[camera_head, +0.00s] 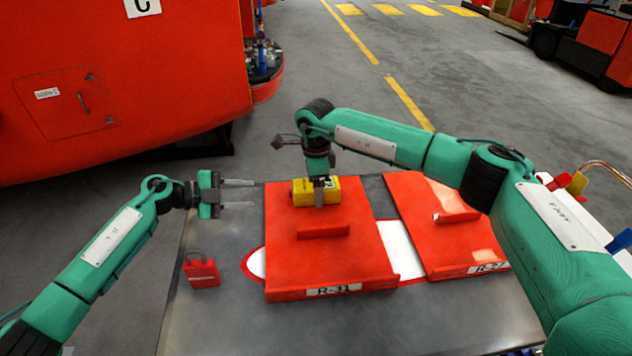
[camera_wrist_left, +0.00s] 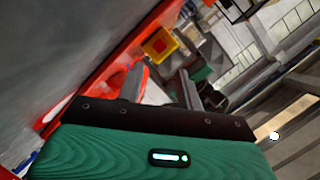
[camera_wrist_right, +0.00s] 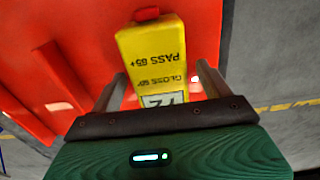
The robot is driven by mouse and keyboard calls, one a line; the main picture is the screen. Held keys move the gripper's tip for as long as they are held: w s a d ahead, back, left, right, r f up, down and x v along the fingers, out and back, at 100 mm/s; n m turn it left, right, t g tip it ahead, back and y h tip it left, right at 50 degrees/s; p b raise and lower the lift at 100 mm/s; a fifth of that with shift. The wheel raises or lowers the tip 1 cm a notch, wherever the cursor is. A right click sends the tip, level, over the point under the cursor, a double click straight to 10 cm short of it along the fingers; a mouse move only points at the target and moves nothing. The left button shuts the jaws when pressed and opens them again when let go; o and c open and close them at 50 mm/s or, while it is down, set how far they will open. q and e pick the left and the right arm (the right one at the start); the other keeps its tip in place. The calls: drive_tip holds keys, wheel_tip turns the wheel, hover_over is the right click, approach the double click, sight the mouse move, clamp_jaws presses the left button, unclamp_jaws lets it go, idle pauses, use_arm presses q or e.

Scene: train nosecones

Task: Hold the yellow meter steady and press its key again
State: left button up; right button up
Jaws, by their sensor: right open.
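The yellow meter (camera_head: 328,191) lies on the far part of the left red panel (camera_head: 330,255), labelled R-31. In the right wrist view the meter (camera_wrist_right: 152,55) shows printed text, a partly hidden display (camera_wrist_right: 163,100) and a red key (camera_wrist_right: 146,13) at its far end. My right gripper (camera_head: 319,183) is over the meter, its open fingers on either side of it. I cannot tell whether they touch it. My left gripper (camera_head: 252,194) is open and empty, left of the meter. Its wrist view shows the red key (camera_wrist_left: 158,45) on the meter's yellow end, beyond the fingers.
A second red panel (camera_head: 440,215) lies to the right on the grey table (camera_head: 215,320). A red padlock (camera_head: 201,272) lies left of the panels. Raised red ribs stand on both panels. A large red train body (camera_head: 110,80) stands beyond the table at left.

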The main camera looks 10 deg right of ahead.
drive_tip(key=c, duration=1.3)
use_arm(q)
drive_tip(key=shift+f, duration=0.1)
drive_tip(key=shift+c, duration=0.5)
clamp_jaws()
use_arm(e)
drive_tip(key=shift+f, duration=0.1)
drive_tip(key=shift+s+f, duration=0.1)
idle(0.5)
